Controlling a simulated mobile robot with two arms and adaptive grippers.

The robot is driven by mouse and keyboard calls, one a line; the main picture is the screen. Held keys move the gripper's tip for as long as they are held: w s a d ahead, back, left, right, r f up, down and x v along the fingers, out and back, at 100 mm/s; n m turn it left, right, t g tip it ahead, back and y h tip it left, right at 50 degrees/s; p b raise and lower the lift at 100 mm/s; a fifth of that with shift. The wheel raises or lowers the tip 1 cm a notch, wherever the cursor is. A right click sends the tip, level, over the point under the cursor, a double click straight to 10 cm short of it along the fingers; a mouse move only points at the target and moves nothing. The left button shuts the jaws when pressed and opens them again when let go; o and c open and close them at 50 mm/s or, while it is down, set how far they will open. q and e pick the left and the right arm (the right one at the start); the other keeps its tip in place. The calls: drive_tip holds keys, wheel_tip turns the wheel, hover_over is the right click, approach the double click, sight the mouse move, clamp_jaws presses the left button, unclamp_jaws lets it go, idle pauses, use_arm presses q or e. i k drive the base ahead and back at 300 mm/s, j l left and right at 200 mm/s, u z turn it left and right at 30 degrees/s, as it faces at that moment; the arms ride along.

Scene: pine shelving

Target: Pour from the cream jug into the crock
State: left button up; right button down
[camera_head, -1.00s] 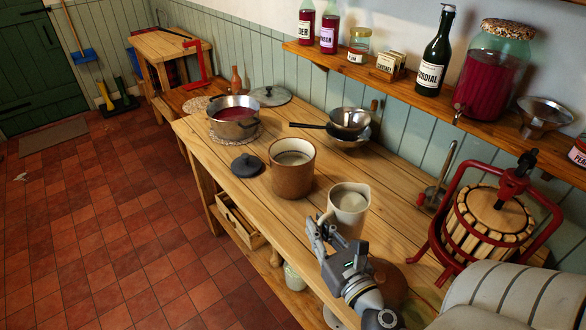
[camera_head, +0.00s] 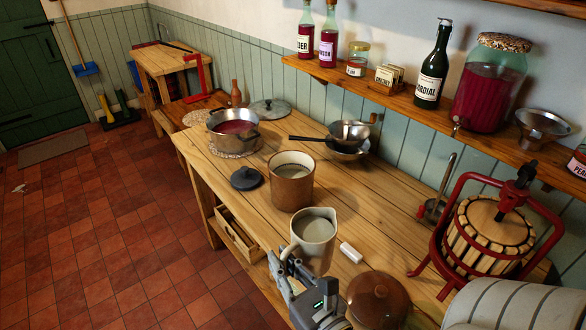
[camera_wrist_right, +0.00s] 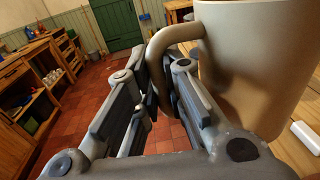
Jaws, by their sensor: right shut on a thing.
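The cream jug (camera_head: 314,243) is pale with a grey-brown lower part and holds a pale liquid. My right gripper (camera_head: 283,268) is shut on its handle, which shows between the fingers in the right wrist view (camera_wrist_right: 160,85). The jug looks close to upright and seems held above the bench's front part. The crock (camera_head: 291,187), brown with a cream rim, stands on the bench just behind the jug, apart from it in the picture. Pale contents show inside the crock. My left gripper is not in view.
A dark lid (camera_head: 246,178) lies left of the crock. A pot of red liquid (camera_head: 233,128) and a pan (camera_head: 349,132) stand behind.

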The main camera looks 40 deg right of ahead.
sight(292, 172)
drive_tip(key=i+j, duration=0.35)
drive_tip(key=i, duration=0.15)
drive_tip(key=i+j+z, duration=0.1)
drive_tip(key=i+j, duration=0.2)
drive_tip(key=i, duration=0.2)
drive_tip(key=z, duration=0.7)
drive_tip(key=i+j, duration=0.05)
